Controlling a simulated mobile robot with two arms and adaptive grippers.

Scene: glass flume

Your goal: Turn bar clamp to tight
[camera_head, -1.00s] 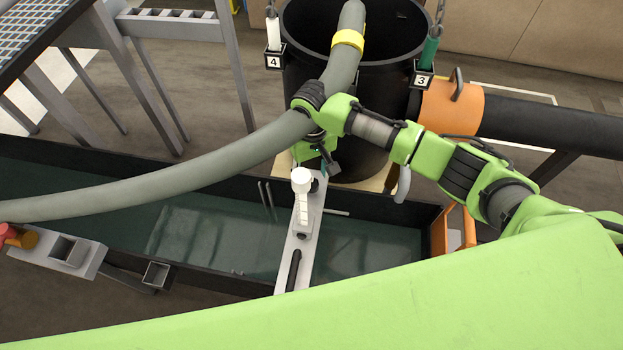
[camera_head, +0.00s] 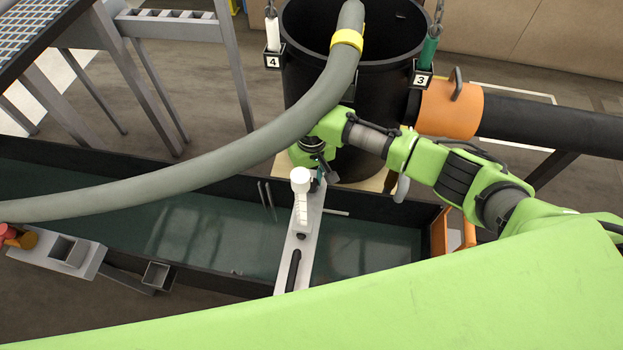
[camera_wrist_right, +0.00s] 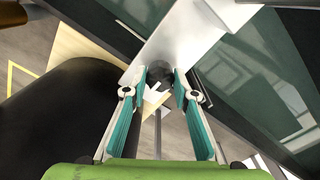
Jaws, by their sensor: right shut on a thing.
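A light grey crossbar (camera_head: 304,232) spans the flume, with a white cylinder and ruler-like strip on top. The bar clamp's dark round knob (camera_wrist_right: 160,71) sits at the end of the pale bar in the right wrist view. My right gripper (camera_wrist_right: 160,80) has its two teal-padded fingers around this knob and is shut on it. In the head view my right gripper (camera_head: 318,166) is at the bar's far end, by the flume's far wall. There it is small and dark, and the knob is mostly hidden. My left gripper is not in view.
A thick grey hose (camera_head: 230,153) crosses just left of my right wrist. A black barrel (camera_head: 345,80) stands behind the gripper, with an orange-collared pipe (camera_head: 450,105) at right. The flume (camera_head: 190,228) runs beneath. Chains hold tags 4 and 3.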

